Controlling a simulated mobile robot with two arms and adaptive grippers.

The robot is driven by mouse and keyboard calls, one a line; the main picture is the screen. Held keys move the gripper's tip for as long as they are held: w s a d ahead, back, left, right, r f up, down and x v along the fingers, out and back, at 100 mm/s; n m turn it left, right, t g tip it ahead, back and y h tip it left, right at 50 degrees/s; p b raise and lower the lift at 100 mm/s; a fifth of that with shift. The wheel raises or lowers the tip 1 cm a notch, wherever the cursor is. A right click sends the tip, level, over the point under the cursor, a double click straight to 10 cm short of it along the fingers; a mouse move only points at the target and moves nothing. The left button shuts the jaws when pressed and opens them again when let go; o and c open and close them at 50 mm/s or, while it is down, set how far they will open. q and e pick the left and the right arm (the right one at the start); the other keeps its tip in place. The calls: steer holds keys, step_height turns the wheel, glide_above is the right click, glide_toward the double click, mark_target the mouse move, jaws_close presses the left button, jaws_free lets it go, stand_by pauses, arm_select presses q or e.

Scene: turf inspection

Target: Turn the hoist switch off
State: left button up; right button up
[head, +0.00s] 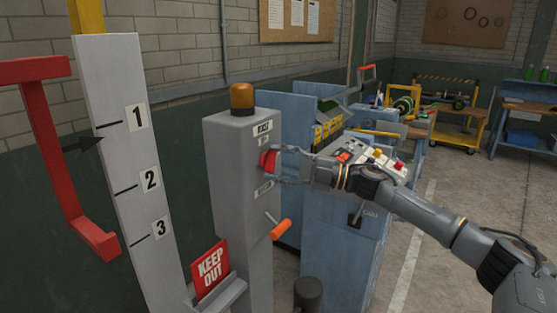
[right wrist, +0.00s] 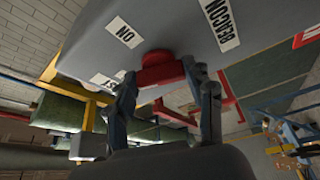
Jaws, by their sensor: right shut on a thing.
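A red knob (head: 267,161) sticks out from the face of a grey control post (head: 235,200) with an amber beacon (head: 242,97) on top. My right gripper (head: 276,164) reaches in from the right and is shut on this knob. In the right wrist view the red knob (right wrist: 160,70) sits between the two fingers (right wrist: 165,88). An "ON" label (right wrist: 123,32) and a "BEACON" label (right wrist: 219,15) show on the post there; another label (right wrist: 106,80) is partly hidden by a finger. The knob's pointer position cannot be told. My left gripper is not in view.
An orange-handled lever (head: 281,229) juts from the post below the knob. A "KEEP OUT" sign (head: 210,267) stands at its foot. A numbered board (head: 130,160) with a red bracket (head: 50,150) is at left. Blue cabinets (head: 345,210) stand close behind my right arm.

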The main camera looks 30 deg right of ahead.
steer(key=shift+r+n+g+h+p, duration=0.1)
steer(key=shift+n+g+h+p, duration=0.4)
steer(key=shift+n, duration=1.5)
steer(key=o, duration=1.2)
steer(key=shift+c, duration=0.2)
steer(key=shift+s+d, duration=0.1)
steer(key=v, duration=1.1)
steer(key=shift+s+d, duration=0.2)
steer(key=shift+d, duration=0.1)
